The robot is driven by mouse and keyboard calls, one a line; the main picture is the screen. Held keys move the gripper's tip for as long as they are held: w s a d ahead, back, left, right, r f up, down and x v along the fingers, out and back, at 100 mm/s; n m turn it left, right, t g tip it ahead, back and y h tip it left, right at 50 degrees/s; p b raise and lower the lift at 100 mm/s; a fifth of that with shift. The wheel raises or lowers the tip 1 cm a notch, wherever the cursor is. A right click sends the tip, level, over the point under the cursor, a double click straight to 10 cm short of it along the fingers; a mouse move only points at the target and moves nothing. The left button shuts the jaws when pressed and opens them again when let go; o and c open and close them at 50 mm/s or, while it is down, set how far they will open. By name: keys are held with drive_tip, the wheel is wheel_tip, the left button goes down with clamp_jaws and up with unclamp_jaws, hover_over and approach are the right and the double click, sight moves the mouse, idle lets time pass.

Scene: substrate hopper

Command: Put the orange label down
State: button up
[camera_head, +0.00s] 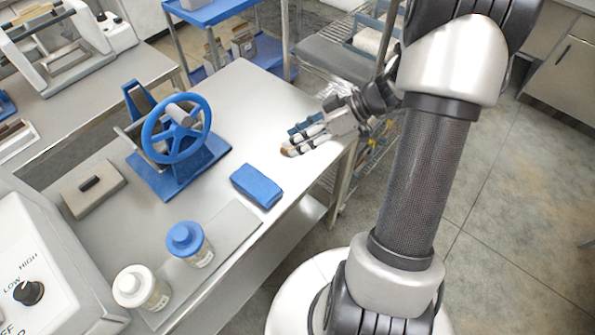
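My gripper (298,138) is over the right part of the steel table, near its right edge, with its fingers pointing left. A small orange-brown patch (289,151) shows at the fingertips; it may be the orange label, but it is too small to be sure. Whether the fingers are closed on it, and whether it touches the table, I cannot tell. No other orange label is visible.
A blue block (257,186) lies just left of and nearer than my gripper. A blue handwheel device (178,135) stands further left. A blue-lidded jar (190,243) and a white-lidded jar (141,287) stand at the front. The steel tabletop (245,100) is clear behind my gripper.

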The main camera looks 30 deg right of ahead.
drive_tip(key=s+a+r+m+g+h, duration=0.2)
drive_tip(key=s+a+r+g+h, duration=0.15)
drive_tip(key=s+a+r, duration=0.6)
drive_tip(key=s+a+r+m+t+h, duration=0.1)
drive_tip(key=s+r+m+t+h, duration=0.2)
drive_tip(key=s+r+m+h, duration=0.2)
drive_tip(key=shift+s+a+r+m+t+h, duration=0.4)
drive_tip(key=shift+s+m+h, duration=0.15)
drive_tip(key=shift+s, duration=1.35)
